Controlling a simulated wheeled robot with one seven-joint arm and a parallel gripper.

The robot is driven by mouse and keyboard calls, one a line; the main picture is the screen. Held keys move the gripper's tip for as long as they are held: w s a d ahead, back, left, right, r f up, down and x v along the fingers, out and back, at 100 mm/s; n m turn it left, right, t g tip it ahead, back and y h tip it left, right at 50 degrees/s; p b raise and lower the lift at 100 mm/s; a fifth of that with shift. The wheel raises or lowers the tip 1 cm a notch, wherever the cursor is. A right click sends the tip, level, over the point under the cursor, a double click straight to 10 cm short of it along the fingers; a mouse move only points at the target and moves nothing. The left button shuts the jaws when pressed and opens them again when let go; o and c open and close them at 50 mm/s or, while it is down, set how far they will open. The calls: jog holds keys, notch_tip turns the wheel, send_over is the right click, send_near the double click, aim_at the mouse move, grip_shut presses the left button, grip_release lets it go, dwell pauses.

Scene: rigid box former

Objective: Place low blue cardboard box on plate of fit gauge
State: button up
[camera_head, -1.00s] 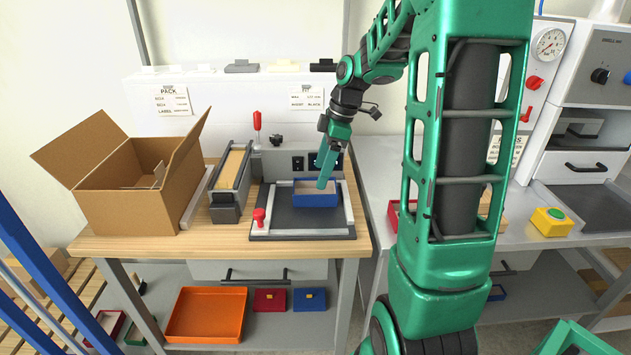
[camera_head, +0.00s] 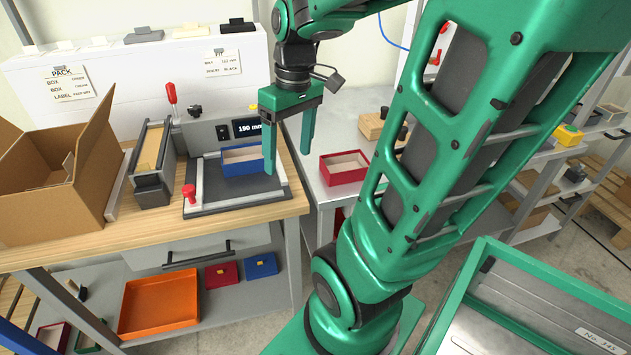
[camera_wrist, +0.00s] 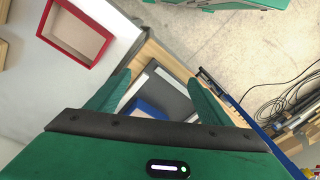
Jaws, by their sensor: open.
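The low blue cardboard box (camera_head: 241,161) sits on the dark plate of the fit gauge (camera_head: 222,186), against its back side. It looks level, with a pale inside. The gauge's display reads 190 mm. My gripper (camera_head: 289,162) is open and empty, above and to the right of the box in the head view, its fingers pointing down. In the wrist view the blue box (camera_wrist: 148,108) shows between the fingers, mostly hidden behind the gripper body, with the gauge plate (camera_wrist: 172,92) beyond. My fingers look apart from the box.
An open brown carton (camera_head: 60,190) and a narrow grey holder (camera_head: 150,165) stand left of the gauge. A red knob (camera_head: 189,191) is at the gauge's left front. A red box (camera_head: 343,168) lies on the metal table to the right. An orange tray (camera_head: 158,303) is on the lower shelf.

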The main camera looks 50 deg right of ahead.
jog(key=s+f+m, duration=0.2)
jog(key=s+m, duration=0.1)
jog(key=s, duration=0.2)
jog(key=s+a+f+m, duration=0.1)
jog(key=s+m, duration=0.2)
jog(key=s, duration=0.2)
jog(key=shift+s+f+g+h, duration=0.2)
jog(key=shift+f+g+h, duration=0.15)
jog(key=shift+g+h, duration=0.05)
jog(key=shift+w+f, duration=0.25)
jog(key=shift+w, duration=0.4)
